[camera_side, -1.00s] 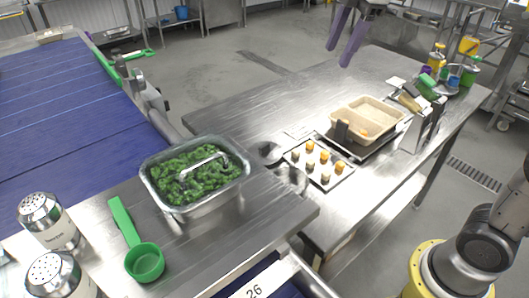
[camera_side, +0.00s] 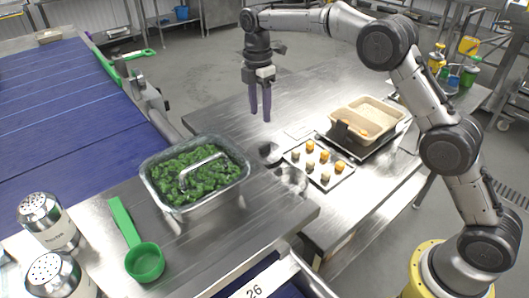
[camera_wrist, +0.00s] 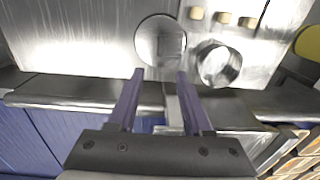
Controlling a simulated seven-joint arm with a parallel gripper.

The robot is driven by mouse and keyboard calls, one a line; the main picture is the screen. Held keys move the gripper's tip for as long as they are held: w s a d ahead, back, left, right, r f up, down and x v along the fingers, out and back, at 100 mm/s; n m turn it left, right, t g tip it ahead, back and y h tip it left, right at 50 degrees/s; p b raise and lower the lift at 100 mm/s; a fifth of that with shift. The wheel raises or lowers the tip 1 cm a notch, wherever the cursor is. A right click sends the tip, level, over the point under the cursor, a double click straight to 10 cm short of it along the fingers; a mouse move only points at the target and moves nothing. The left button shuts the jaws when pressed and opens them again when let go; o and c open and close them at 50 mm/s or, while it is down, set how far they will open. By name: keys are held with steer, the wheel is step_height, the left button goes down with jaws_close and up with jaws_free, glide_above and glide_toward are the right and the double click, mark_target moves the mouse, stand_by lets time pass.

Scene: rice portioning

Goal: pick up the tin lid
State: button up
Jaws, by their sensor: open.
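The tin lid looks like a round shiny metal disc (camera_wrist: 160,40) on the steel table, ahead of my fingertips in the wrist view. In the side view it appears as a small dark reflective disc (camera_side: 269,152). A shiny open metal tin (camera_wrist: 218,63) stands just right of it, and also shows in the side view (camera_side: 291,179). My gripper (camera_side: 260,116) is open and empty, with two purple fingers pointing down. It is above the table, apart from the lid. In the wrist view the fingertips (camera_wrist: 160,73) are spread wide.
A tray (camera_side: 333,179) with several small orange and pale pieces lies right of the lid. A beige two-part container (camera_side: 386,106) stands behind it. The table's back left is clear.

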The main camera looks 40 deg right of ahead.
mark_target(263, 145)
steer(key=f, duration=1.1)
steer(key=shift+s+d+f, duration=0.1)
steer(key=shift+s+d, duration=0.15)
steer(key=shift+c, duration=0.3)
jaws_close()
